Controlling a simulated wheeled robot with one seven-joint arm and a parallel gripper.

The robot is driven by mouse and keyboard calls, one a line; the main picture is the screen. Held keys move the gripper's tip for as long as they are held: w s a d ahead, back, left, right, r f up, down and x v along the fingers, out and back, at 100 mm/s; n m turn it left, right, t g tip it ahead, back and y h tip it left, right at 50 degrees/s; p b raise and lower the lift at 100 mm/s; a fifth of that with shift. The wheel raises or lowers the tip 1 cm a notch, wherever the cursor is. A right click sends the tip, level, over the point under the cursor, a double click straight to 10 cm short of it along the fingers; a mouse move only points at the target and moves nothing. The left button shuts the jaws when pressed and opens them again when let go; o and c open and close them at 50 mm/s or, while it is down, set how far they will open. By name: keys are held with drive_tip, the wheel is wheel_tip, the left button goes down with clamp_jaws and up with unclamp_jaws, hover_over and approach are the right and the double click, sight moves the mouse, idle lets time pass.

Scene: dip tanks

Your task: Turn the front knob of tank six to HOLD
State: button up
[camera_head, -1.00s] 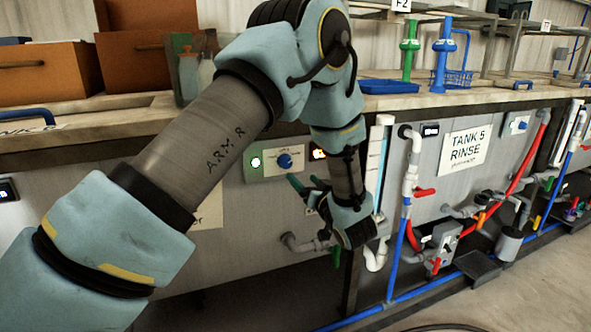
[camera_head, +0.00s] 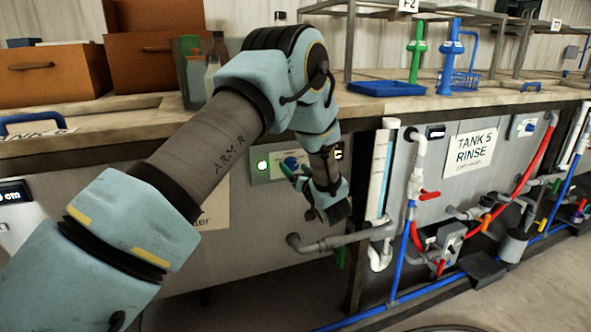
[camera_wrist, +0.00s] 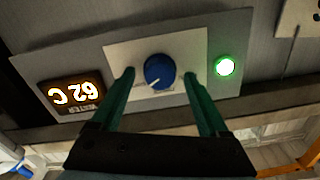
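The blue front knob (camera_wrist: 159,71) sits on a pale plate (camera_wrist: 190,50) on a grey panel, seen upside down in the wrist view. Its white pointer line aims to the lower left there; the plate's lettering is not readable. My gripper (camera_wrist: 160,80) is open, with one green finger on each side of the knob and visible gaps to it. In the head view the knob (camera_head: 291,162) shows beside my gripper (camera_head: 294,172), partly covered by it. A lit green lamp (camera_wrist: 225,67) and an orange display reading 62 C (camera_wrist: 77,94) flank the plate.
The wooden counter edge (camera_head: 230,125) runs above the panel. A white vertical pipe (camera_head: 380,190) and grey piping (camera_head: 335,243) are close to the right and below. Tank 5's sign (camera_head: 470,150) is farther right. The floor in front is open.

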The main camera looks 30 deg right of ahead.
clamp_jaws()
idle(0.4)
